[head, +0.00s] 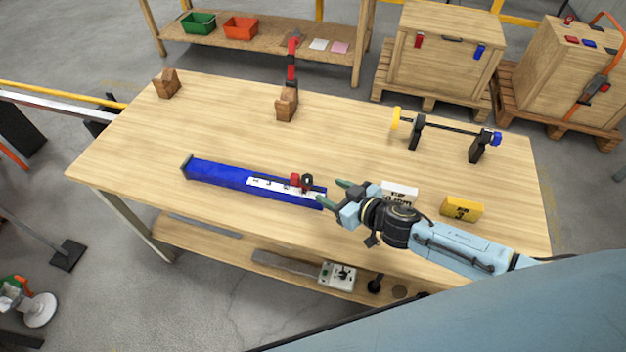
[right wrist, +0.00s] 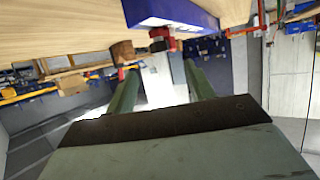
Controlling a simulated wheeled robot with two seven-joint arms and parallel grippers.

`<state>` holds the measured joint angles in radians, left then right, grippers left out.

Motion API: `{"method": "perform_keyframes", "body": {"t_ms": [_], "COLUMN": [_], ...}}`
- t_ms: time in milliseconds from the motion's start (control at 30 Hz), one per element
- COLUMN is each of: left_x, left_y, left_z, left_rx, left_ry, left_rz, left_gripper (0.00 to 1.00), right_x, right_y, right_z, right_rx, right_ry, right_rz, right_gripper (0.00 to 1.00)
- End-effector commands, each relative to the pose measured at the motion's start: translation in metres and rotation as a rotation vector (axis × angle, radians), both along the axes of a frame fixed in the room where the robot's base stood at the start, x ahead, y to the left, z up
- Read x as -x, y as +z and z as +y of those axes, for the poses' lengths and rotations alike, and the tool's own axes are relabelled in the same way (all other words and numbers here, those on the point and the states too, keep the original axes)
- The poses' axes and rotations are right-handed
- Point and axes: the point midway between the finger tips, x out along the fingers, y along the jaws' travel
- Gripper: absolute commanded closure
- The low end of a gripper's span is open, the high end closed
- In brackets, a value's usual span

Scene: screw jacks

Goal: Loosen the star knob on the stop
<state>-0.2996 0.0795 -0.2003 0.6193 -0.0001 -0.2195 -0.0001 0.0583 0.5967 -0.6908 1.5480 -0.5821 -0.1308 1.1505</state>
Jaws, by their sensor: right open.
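A blue rail (head: 225,175) with a white numbered scale lies on the wooden table. It also shows at the top of the right wrist view (right wrist: 172,12). The small red stop (head: 295,182) sits on the rail near its right end, with a dark star knob (head: 307,180) on it. In the right wrist view the red stop (right wrist: 168,44) and the dark knob (right wrist: 158,33) are above the fingertips. My left gripper is in neither view.
A white block (head: 399,190) and a yellow block (head: 461,209) lie near my right arm. A black bar on two stands (head: 447,128) is at the back right. A wooden block with a red clamp (head: 287,103) stands at the back.

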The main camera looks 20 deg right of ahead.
Motion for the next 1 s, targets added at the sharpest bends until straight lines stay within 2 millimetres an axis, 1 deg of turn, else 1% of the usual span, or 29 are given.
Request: {"method": "perform_keyframes", "body": {"t_ms": [33,200,433,600,867,900,1000], "left_x": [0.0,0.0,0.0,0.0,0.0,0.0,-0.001], "left_y": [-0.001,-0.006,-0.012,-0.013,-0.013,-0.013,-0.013], "left_z": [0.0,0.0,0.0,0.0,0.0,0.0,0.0], "left_rx": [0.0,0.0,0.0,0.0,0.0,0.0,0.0], "left_ry": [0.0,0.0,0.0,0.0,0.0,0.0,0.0], "left_rz": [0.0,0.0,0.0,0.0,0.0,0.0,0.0], "left_gripper": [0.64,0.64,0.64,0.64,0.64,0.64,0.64], "right_x": [-0.01,-0.037,-0.061,-0.068,-0.07,-0.069,-0.069], "right_y": [-0.003,-0.016,-0.028,-0.031,-0.031,-0.031,-0.031], "right_z": [0.005,0.018,0.03,0.033,0.034,0.034,0.034], "right_rx": [0.0,0.0,0.0,0.001,0.001,0.001,0.002], "right_ry": [-0.001,0.0,0.002,0.002,0.003,0.003,0.002], "right_rz": [-0.003,-0.003,-0.003,-0.002,-0.002,-0.002,-0.002], "right_gripper": [0.47,0.47,0.47,0.47,0.47,0.48,0.61]}}
